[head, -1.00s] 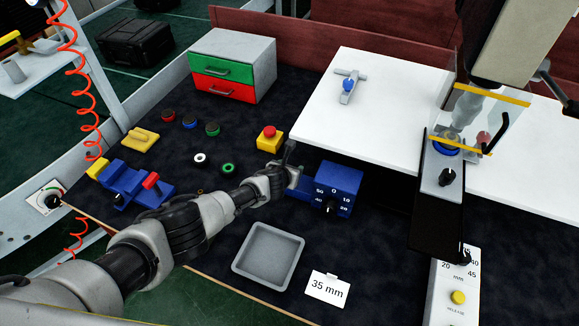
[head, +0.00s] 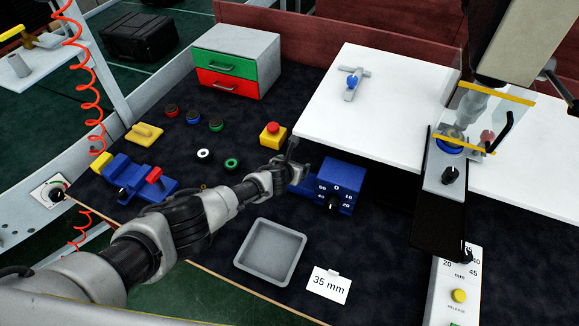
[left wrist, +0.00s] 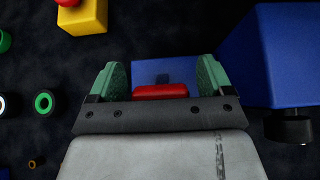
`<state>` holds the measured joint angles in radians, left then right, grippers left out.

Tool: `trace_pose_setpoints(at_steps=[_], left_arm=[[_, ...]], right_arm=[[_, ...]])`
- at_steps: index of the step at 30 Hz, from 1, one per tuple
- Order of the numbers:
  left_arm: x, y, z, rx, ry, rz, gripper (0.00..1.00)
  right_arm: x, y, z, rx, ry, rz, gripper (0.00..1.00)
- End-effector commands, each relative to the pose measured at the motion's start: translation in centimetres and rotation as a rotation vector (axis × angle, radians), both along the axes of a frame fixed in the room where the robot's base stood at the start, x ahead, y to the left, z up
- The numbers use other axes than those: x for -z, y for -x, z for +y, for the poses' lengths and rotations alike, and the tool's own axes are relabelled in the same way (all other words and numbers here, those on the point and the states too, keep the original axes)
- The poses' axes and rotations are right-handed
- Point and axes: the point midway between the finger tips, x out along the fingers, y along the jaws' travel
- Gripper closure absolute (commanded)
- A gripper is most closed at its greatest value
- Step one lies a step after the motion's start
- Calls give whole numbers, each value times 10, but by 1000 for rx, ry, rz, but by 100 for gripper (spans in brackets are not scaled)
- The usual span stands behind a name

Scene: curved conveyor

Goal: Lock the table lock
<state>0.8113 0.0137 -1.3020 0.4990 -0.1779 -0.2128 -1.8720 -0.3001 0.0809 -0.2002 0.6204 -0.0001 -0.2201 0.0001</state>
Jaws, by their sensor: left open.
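A blue box with a numbered dial (head: 338,187) stands on the dark mat, partly under the white table's edge; it is large at the right in the left wrist view (left wrist: 272,55). Left of it is a lower blue block (left wrist: 148,68) with a red bar (left wrist: 160,91). My left gripper (head: 294,166) is at this block and hides most of it in the head view. In the left wrist view its green fingers (left wrist: 159,72) are open, one on each side of the red bar. Contact cannot be told. My right gripper is not in view.
A yellow box with a red button (head: 272,135) stands close behind my left gripper. A grey tray (head: 270,252) and a 35 mm card (head: 328,285) lie in front. A blue fixture with a red lever (head: 140,180) is at the left. The white table (head: 385,115) overhangs behind.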

Motion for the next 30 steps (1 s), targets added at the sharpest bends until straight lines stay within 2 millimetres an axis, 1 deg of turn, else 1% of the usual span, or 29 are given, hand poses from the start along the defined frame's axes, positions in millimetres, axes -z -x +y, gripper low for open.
trace_pose_setpoints(at_steps=[5, 8, 13, 21, 25, 30], left_arm=[[-12, 11, 5, 0, -1, 2, 19], [-22, 22, 9, -1, 1, 0, 19], [-35, 42, 15, 1, 0, 1, 19], [-53, 69, 24, -1, -1, 0, 19], [-59, 77, 27, -1, -1, 0, 19], [-62, 82, 28, -1, -1, 0, 19]], right_arm=[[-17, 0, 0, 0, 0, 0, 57], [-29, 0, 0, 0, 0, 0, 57], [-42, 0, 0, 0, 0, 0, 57], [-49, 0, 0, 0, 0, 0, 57], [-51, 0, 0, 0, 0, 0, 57], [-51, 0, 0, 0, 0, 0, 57]])
